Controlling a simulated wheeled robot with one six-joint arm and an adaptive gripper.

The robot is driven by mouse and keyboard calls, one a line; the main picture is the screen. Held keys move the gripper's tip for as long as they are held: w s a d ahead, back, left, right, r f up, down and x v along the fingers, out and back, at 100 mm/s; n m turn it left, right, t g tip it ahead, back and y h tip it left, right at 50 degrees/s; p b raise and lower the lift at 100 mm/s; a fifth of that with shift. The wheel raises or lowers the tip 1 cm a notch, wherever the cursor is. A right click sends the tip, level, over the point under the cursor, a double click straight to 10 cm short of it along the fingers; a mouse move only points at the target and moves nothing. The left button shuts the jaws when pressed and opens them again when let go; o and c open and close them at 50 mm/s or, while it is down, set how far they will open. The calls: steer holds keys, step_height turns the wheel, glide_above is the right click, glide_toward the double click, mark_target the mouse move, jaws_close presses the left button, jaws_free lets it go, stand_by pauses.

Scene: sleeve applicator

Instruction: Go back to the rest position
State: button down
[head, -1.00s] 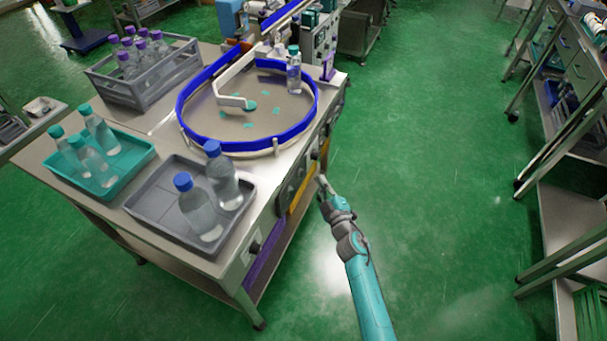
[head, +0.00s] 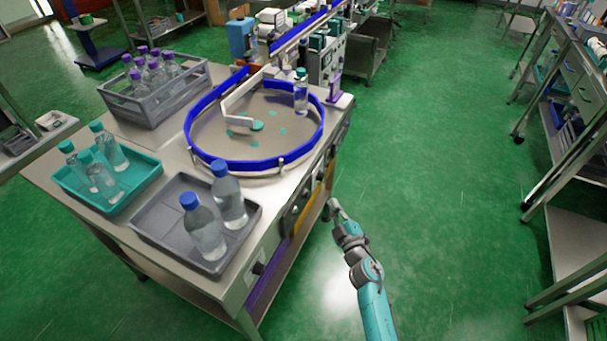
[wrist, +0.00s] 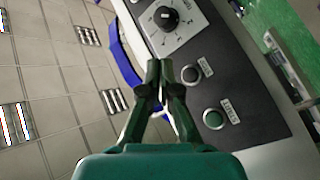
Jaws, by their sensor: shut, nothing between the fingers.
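My gripper (head: 334,207) is at the end of my teal arm, beside the front panel of the steel machine table (head: 140,119). In the wrist view, my gripper (wrist: 160,72) has its fingertips together and nothing between them. Behind the fingers in that view is a control panel (wrist: 204,60) with a black dial (wrist: 165,18) and two round buttons. I cannot tell from the wrist view how far the fingertips are from the panel.
On the table stand a blue-rimmed round turntable (head: 257,165), a grey crate (head: 157,100) of purple-capped bottles, a teal tray (head: 122,205) and a grey tray (head: 150,232) with bottles. Green floor (head: 430,170) is open to the right. Shelving (head: 570,215) stands at the right edge.

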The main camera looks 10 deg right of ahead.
steer(key=s+a+f+m+g+h, duration=0.15)
steer(key=s+m, duration=0.45)
steer(key=s, duration=2.3)
steer(key=s+r+m, duration=0.1)
steer(key=s+r, duration=0.3)
steer(key=s, duration=0.3)
steer(key=s+r+m+g, duration=0.1)
steer(key=s+r+m, duration=0.1)
steer(key=s+r, duration=0.3)
steer(key=s+r+m+g+h, duration=0.1)
steer(key=s+r, duration=0.3)
steer(key=s, duration=0.7)
steer(key=shift+r+m, duration=0.25)
steer(key=shift+m, duration=0.45)
